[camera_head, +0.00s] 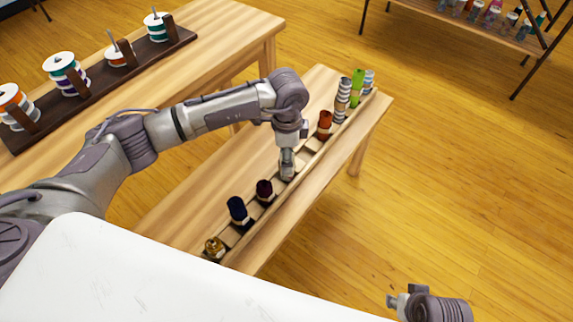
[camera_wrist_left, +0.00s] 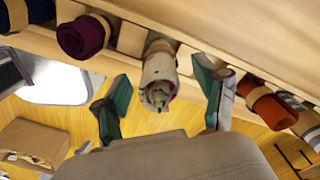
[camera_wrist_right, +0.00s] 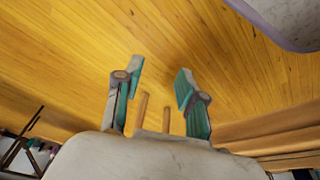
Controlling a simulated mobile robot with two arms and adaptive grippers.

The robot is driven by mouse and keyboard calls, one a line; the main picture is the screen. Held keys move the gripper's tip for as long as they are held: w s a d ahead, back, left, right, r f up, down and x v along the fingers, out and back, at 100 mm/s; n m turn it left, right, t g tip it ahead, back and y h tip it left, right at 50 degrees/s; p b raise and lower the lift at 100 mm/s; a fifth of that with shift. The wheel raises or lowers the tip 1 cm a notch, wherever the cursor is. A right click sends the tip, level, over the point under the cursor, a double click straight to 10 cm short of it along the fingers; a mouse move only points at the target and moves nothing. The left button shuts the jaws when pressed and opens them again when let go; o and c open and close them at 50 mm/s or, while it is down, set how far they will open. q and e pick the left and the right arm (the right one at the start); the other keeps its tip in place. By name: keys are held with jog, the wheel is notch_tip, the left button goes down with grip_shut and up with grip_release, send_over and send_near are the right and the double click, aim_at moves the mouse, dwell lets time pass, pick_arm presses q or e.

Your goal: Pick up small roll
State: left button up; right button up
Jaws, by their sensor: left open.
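A small cream roll (camera_wrist_left: 160,75) with a band stands in the wooden rack (camera_head: 311,158) on the bench. In the left wrist view it lies between the two fingers of my left gripper (camera_wrist_left: 162,100), which is open with a gap on each side. In the head view my left gripper (camera_head: 288,165) is over the roll and hides most of it. My right gripper (camera_wrist_right: 155,85) is open and empty above the floor, away from the bench; in the head view it shows at the bottom right (camera_head: 392,301).
In the rack, a dark maroon roll (camera_head: 264,190) and a red-orange roll (camera_head: 325,124) are the neighbours. A navy roll (camera_head: 237,209) and a small golden roll (camera_head: 214,247) stand nearer; several striped and green rolls stand farther. A table (camera_head: 215,45) holds ribbon spools.

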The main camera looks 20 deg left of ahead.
pick_arm(q)
notch_tip(320, 180, down, 2)
jog(key=shift+f, duration=0.2)
jog(key=c, duration=1.2)
pick_arm(e)
jog(key=shift+v, duration=0.9)
pick_arm(q)
jog(key=shift+r, duration=0.1)
pick_arm(e)
jog(key=shift+w+r, duration=0.1)
